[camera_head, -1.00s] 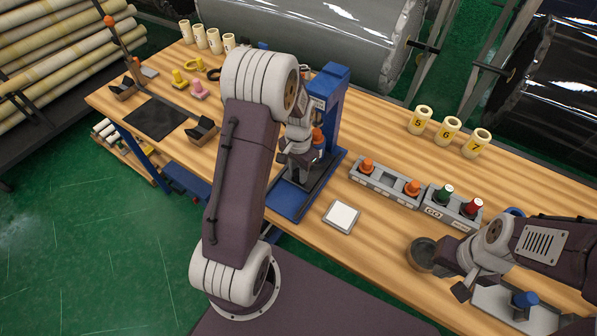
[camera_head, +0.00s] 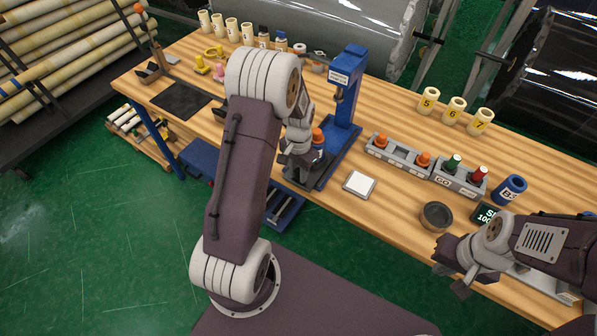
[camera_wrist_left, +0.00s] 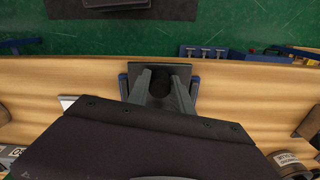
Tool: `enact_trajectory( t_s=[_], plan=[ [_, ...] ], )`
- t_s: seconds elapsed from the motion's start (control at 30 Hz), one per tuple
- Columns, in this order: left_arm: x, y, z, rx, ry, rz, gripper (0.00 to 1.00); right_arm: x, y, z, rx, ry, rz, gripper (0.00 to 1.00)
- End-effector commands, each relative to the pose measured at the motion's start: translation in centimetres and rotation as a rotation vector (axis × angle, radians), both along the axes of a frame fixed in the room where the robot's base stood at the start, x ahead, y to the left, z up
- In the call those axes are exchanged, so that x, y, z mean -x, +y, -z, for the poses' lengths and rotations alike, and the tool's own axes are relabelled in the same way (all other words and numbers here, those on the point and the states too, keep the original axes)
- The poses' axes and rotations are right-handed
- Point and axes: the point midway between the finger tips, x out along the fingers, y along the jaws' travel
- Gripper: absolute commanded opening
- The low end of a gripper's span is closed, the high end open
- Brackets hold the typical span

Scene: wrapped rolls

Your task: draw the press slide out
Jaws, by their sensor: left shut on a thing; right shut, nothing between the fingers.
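The blue press (camera_head: 346,90) stands on the wooden bench. Its dark slide plate (camera_head: 303,181) sticks out of the blue base towards the bench's near edge. My left gripper (camera_head: 294,168) is at the slide's front, partly hidden by its wrist. In the left wrist view, its fingers are shut around a dark round knob (camera_wrist_left: 173,86) on the slide plate (camera_wrist_left: 184,70), between two blue rails. An orange-topped piece (camera_head: 318,136) shows behind the gripper, within the press. My right gripper (camera_head: 451,280) is shut and empty, above the near right part of the bench.
A white square pad (camera_head: 359,184) lies right of the press. Beyond it are a grey rack (camera_head: 400,157) with orange knobs, a GO block (camera_head: 459,181), a dark round cup (camera_head: 436,216) and a blue cylinder (camera_head: 511,189). Numbered yellow cups (camera_head: 454,110) stand behind.

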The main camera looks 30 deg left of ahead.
Motion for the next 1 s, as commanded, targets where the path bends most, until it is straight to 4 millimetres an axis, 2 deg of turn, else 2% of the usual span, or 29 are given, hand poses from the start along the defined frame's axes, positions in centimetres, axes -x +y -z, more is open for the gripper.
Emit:
enact_trajectory(
  t_s=[0.17, 0.2, 0.23, 0.27, 0.6, 0.67, 0.9, 1.0],
  plan=[
    [0.5, 0.0, 0.2, 0.001, 0.015, 0.002, 0.00, 0.0, 0.0, 0.0, 0.000, 0.000, 0.000, 0.00],
    [0.5, 0.0, 0.2, 0.002, 0.015, 0.002, 0.38, 0.0, 0.0, 0.0, 0.000, 0.000, 0.000, 0.00],
    [0.4, 0.0, 0.2, 0.001, 0.014, 0.002, 0.46, 0.0, 0.0, 0.0, 0.000, 0.000, 0.000, 0.00],
    [0.4, 0.0, 0.2, 0.002, 0.013, 0.002, 0.49, 0.0, 0.0, 0.0, 0.000, 0.000, 0.000, 0.00],
    [0.2, 0.0, -0.4, 0.001, 0.005, 0.002, 0.49, 0.0, 0.0, 0.0, 0.000, 0.000, 0.000, 0.00],
    [0.1, 0.0, -1.3, 0.000, 0.003, 0.001, 0.49, 0.0, 0.0, 0.1, 0.000, 0.000, 0.000, 0.00],
    [0.3, 0.0, -6.6, 0.000, 0.003, 0.001, 0.49, 0.0, 0.0, 0.2, 0.000, 0.000, 0.000, 0.00],
    [0.3, 0.0, -8.1, 0.001, 0.005, 0.001, 0.49, 0.0, 0.0, 0.2, 0.000, 0.000, 0.000, 0.00]
  ],
)
